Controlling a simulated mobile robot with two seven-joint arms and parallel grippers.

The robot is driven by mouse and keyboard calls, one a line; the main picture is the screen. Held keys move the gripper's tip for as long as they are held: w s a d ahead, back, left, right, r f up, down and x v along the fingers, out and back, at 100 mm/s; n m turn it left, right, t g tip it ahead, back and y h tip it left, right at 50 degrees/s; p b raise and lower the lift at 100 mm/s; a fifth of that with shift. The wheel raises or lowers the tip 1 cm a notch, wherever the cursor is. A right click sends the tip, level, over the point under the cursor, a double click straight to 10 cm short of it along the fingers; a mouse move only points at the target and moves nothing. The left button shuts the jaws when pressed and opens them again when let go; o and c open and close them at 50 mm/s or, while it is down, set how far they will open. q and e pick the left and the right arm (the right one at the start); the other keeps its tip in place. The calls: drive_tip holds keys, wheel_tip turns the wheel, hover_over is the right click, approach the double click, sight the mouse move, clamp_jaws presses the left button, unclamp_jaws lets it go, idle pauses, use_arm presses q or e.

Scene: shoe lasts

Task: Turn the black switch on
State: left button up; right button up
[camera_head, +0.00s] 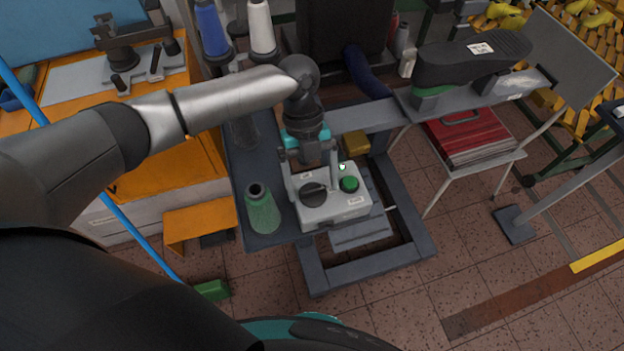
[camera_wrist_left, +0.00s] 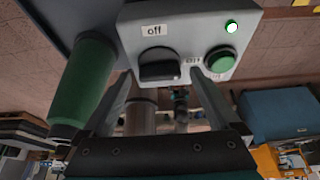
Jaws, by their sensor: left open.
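The black switch (camera_head: 313,195) is a round knob on the front of a light grey control box (camera_head: 340,213). In the left wrist view the black switch (camera_wrist_left: 158,66) shows large, below a label reading "off" (camera_wrist_left: 154,30). My left gripper (camera_head: 313,184) is open at the box, with one finger on each side of the switch. In the left wrist view the fingertips of the left gripper (camera_wrist_left: 161,76) flank the knob; I cannot tell whether they touch it. A green button (camera_head: 349,184) sits right of the switch, with a small lit lamp (camera_head: 342,167) above it. My right gripper is not in view.
Blue and white thread cones (camera_head: 262,28) stand behind. A black shoe last (camera_head: 470,58) lies on the metal arm at right. A red case (camera_head: 470,133) rests on a side table. Floor in front is mostly clear.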

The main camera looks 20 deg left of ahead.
use_arm(q)
drive_tip(key=v, duration=1.5)
drive_tip(key=shift+w+r, duration=0.1)
